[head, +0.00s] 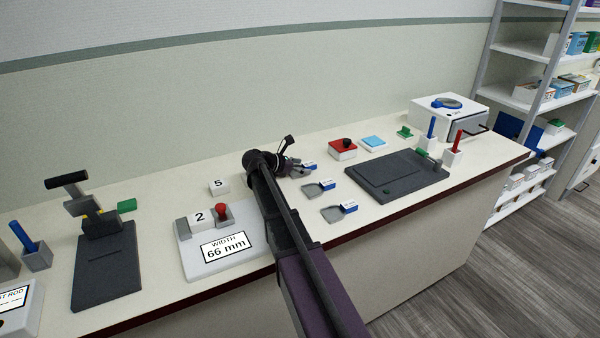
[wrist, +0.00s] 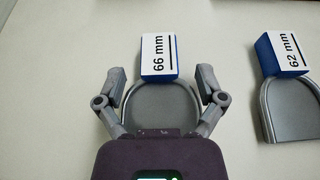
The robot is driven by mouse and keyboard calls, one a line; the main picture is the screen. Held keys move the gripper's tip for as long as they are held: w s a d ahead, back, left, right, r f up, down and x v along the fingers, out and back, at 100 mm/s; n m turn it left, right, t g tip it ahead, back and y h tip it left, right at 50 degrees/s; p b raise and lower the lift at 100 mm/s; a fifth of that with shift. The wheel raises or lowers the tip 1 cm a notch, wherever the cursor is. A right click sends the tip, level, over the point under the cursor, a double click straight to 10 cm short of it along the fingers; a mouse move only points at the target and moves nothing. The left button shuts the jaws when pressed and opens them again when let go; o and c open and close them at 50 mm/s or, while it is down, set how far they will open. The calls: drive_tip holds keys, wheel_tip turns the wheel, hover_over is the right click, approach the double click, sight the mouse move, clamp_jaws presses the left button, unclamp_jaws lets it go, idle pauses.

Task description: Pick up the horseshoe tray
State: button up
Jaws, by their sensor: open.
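Grey horseshoe-shaped trays, each with a blue block and white label at one end, lie in a row on the counter. The tray marked 66 mm (wrist: 160,106) is centred in the wrist view, its label end pointing away from me. My gripper (wrist: 158,82) is open, with one finger on each side of this tray and nothing held. I cannot tell whether the fingers touch it. In the head view my gripper (head: 300,167) is at the farthest tray and partly hides it. The tray marked 62 mm (wrist: 291,105) lies to the right.
A sign reading WIDTH 66 mm (head: 225,246) stands on a grey base left of my arm. A third tray (head: 333,214) lies nearer the counter's front edge. A dark board (head: 395,178) and a red box (head: 342,149) are to the right. Bare counter surrounds the trays.

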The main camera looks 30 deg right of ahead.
idle(0.4)
clamp_jaws()
drive_tip(key=shift+r, duration=0.15)
wheel_tip(320, 180, up, 3)
drive_tip(key=p, duration=0.3)
drive_tip(key=s+d, duration=0.2)
drive_tip(key=s, duration=0.2)
drive_tip(key=s+d+r+p, duration=0.1)
drive_tip(key=s+d, duration=0.1)
drive_tip(key=s, duration=0.3)
drive_tip(key=s+d+p, duration=0.1)
drive_tip(key=s+d, duration=0.2)
drive_tip(key=s, duration=0.2)
drive_tip(key=shift+s+r, duration=0.2)
drive_tip(key=shift+r, duration=0.15)
